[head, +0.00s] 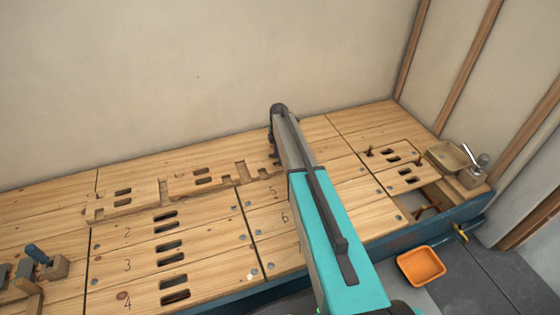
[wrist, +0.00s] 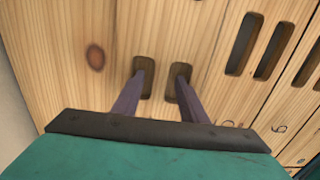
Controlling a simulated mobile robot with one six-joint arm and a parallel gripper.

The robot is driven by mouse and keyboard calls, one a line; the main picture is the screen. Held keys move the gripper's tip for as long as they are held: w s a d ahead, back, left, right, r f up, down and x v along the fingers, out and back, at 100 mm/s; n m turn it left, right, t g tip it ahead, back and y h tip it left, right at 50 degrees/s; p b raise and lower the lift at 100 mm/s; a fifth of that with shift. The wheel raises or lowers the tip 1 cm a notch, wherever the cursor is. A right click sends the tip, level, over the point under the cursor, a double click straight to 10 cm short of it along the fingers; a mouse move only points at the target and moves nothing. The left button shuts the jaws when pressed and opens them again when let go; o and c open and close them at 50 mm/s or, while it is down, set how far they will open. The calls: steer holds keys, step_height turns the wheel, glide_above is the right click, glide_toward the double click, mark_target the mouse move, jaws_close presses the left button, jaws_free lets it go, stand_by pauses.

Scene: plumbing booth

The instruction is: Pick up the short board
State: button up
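In the wrist view a wooden board (wrist: 95,90) with a dark knot lies under my gripper (wrist: 161,76). It has two slots, and one finger tip is at each slot, with the strip of wood between them. The fingers are apart, and dark slot shows between each finger and the strip, so they do not appear to press on it. How deep they reach is unclear. In the head view my arm hides the gripper and most of this board. I cannot tell its length or read a label on it, so whether it is the short board is uncertain.
Numbered slotted boards (head: 205,243) lie across the deck. Notched boards (head: 225,183) lie behind them. At the right are an open bay (head: 418,202), a small vise-like fitting (head: 472,172) and an orange tray (head: 421,266) on the floor. A wall runs along the back.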

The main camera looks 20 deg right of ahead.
jaws_close()
stand_by(0.3)
steer(key=shift+r+p, duration=0.5)
steer(key=shift+r, duration=0.35)
step_height(320, 180, up, 2)
steer(key=shift+r+p, duration=0.1)
steer(key=shift+p, duration=0.5)
steer(key=s+a+p, duration=0.1)
steer(key=s+a, duration=0.1)
steer(key=s, duration=0.3)
steer(key=s+a+p, duration=0.1)
steer(key=s+a, duration=0.1)
steer(key=s, duration=0.3)
steer(key=s+a+r+p, duration=0.1)
steer(key=s+a, duration=0.1)
steer(key=s, duration=0.3)
steer(key=shift+p, duration=0.35)
steer(key=shift+w+r, duration=0.1)
